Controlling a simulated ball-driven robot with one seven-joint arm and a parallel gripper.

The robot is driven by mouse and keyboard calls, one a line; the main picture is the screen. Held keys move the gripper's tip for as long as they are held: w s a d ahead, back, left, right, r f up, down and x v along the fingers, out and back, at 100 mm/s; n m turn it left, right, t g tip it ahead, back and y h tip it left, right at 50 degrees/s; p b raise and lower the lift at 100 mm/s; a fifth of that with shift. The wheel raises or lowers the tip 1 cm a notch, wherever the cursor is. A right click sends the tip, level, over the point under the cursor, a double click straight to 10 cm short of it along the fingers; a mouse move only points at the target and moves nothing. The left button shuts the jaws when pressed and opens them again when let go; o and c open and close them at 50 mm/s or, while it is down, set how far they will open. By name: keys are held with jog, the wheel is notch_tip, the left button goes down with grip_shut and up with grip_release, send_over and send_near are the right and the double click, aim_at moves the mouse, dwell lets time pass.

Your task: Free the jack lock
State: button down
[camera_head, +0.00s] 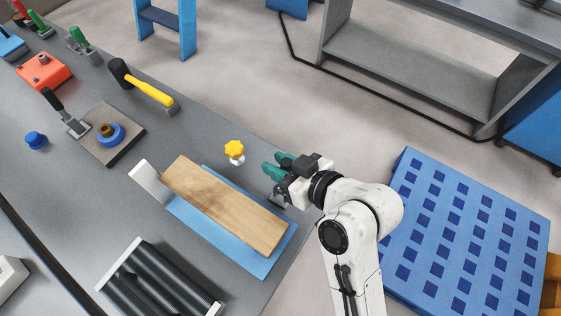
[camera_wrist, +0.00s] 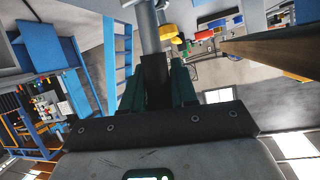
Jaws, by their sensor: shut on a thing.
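My gripper (camera_head: 275,167), with teal fingers, is at the right edge of the bench. In the wrist view my gripper (camera_wrist: 157,85) is shut on a dark upright bar (camera_wrist: 156,82), with one finger on each side. A grey cylinder (camera_wrist: 147,28) rises behind the bar. I cannot tell for sure which part is the jack lock. A yellow star knob (camera_head: 234,149) on a pale stem stands on the bench, left of my gripper and apart from it. The yellow knob also shows in the wrist view (camera_wrist: 168,32). A grey piece (camera_head: 281,200) is partly hidden below my gripper.
A wooden board (camera_head: 222,202) lies on a blue sheet (camera_head: 258,264) near the gripper. A black and yellow mallet (camera_head: 145,86), an orange block (camera_head: 44,72) and a plate with a blue ring (camera_head: 110,134) are farther left. A blue pallet (camera_head: 440,200) lies on the right.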

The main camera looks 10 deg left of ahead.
jog(key=shift+f, duration=0.1)
jog(key=c, duration=1)
grip_release()
jog(key=shift+o, duration=0.2)
jog(key=shift+s+d, duration=0.1)
jog(key=b+v, duration=0.1)
jog(key=v, duration=0.9)
jog(key=shift+d+r, duration=0.25)
jog(key=shift+d, duration=0.05)
jog(key=shift+s+f, duration=0.1)
jog(key=s+d+f+m+g+h, duration=0.1)
jog(key=s+d+f+m+h, duration=0.15)
jog(key=d+f, duration=0.35)
jog(key=s+d+f+m+h, duration=0.1)
jog(key=d+f+m+h, duration=0.2)
jog(key=d+f, duration=0.25)
jog(key=s+d+f+m+g+h, duration=0.2)
jog(key=s+d+f+m+h, duration=0.1)
jog(key=s+d, duration=0.3)
jog(key=s+d+f+m+g+h, duration=0.2)
jog(key=s+d+f+m+h, duration=0.1)
jog(key=s+d, duration=0.3)
jog(key=shift+s+d+f, duration=0.3)
jog(key=shift+d+f, duration=0.55)
jog(key=shift+d, duration=0.35)
